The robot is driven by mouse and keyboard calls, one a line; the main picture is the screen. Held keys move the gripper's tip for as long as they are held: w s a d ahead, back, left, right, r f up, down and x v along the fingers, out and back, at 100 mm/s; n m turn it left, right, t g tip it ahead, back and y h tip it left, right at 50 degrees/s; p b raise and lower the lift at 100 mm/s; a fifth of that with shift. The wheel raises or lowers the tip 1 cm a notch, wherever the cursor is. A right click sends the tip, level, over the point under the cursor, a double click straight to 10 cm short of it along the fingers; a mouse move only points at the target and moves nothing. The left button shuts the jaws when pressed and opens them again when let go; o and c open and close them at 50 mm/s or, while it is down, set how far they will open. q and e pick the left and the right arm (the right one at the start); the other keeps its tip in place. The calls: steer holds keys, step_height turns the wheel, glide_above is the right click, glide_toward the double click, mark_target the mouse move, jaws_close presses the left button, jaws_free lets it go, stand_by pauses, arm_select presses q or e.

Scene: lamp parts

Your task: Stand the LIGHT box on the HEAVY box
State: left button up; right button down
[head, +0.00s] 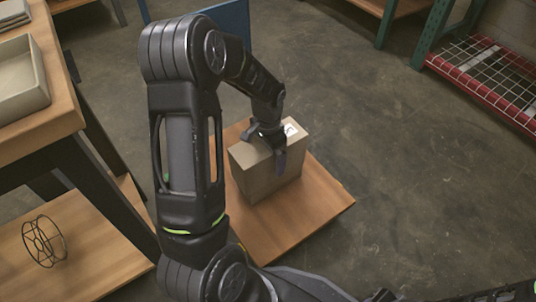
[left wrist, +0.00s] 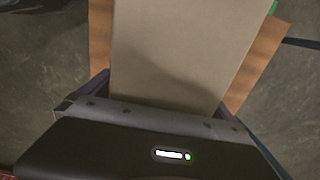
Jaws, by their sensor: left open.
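A tan cardboard box (head: 262,175) stands upright on a low wooden platform (head: 315,205). A white label shows on its top, too small to read, so I cannot tell whether it is the LIGHT or the HEAVY box. No second box can be made out. My left gripper (head: 268,148) is open at the top of the box, with one dark finger hanging along its front side. In the left wrist view the box (left wrist: 180,50) fills the space ahead of the gripper, between its finger bases; the fingertips are hidden. My right gripper is not in view.
A wooden workbench (head: 60,125) with a grey tray (head: 22,85) stands at left; a wire lamp frame (head: 43,241) sits on its lower shelf. A blue panel (head: 228,20) is behind the platform. A red-edged wire rack (head: 490,85) is at upper right. The floor between is clear.

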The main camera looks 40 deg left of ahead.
arm_select(q)
step_height(320, 180, up, 12)
steer(key=p, duration=0.4)
steer(key=shift+r, duration=0.15)
steer(key=shift+p, duration=0.3)
stand_by(0.4)
